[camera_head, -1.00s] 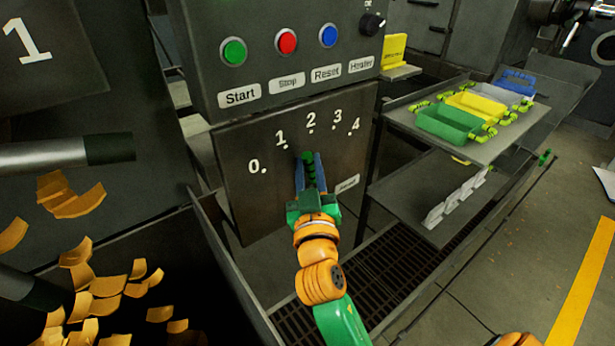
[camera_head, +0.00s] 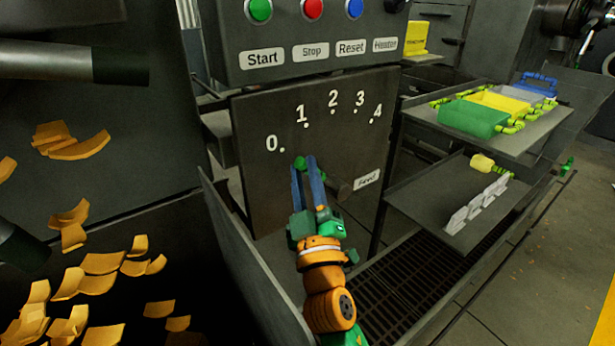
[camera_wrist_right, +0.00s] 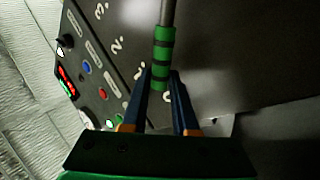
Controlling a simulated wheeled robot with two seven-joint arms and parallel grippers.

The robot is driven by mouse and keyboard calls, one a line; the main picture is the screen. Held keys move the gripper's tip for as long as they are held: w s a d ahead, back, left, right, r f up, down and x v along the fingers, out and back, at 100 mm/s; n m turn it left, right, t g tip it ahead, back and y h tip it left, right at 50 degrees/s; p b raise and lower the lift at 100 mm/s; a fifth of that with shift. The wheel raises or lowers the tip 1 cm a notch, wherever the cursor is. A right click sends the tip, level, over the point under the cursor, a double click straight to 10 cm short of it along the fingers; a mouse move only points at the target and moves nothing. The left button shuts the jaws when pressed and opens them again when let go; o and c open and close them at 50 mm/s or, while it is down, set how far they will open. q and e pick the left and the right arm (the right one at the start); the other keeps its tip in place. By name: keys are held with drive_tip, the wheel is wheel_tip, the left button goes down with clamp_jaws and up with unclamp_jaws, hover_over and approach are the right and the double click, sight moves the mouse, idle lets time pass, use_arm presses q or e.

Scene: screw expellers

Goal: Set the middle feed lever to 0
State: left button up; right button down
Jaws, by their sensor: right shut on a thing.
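The feed lever's green-and-black grip (camera_head: 300,163) shows just beyond the fingertips of my right gripper (camera_head: 306,166), in front of the dial panel (camera_head: 260,195). The lever leans up-left toward the 0 mark (camera_head: 272,143); I cannot tell whether it lines up exactly. In the right wrist view the striped grip (camera_wrist_right: 161,45) runs between the blue fingers of my right gripper (camera_wrist_right: 160,78), which is shut on it. The fingers and arm partly hide the lever in the head view. My left gripper is not in view.
The control box with Start, Stop, Reset and Heater labels (camera_head: 300,60) is above the dial. Trays (camera_head: 472,118) stand on a shelf at right. A metal side wall (camera_head: 235,245) runs left of my right arm. Orange curved pieces (camera_head: 85,285) lie at left.

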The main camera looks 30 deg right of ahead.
idle(0.3)
drive_tip(key=c, duration=0.8)
unclamp_jaws()
drive_tip(key=shift+o, duration=0.6)
drive_tip(key=shift+w+d+f, duration=0.1)
drive_tip(key=shift+w, duration=0.15)
drive_tip(key=b+v, duration=0.3)
drive_tip(key=v, duration=0.4)
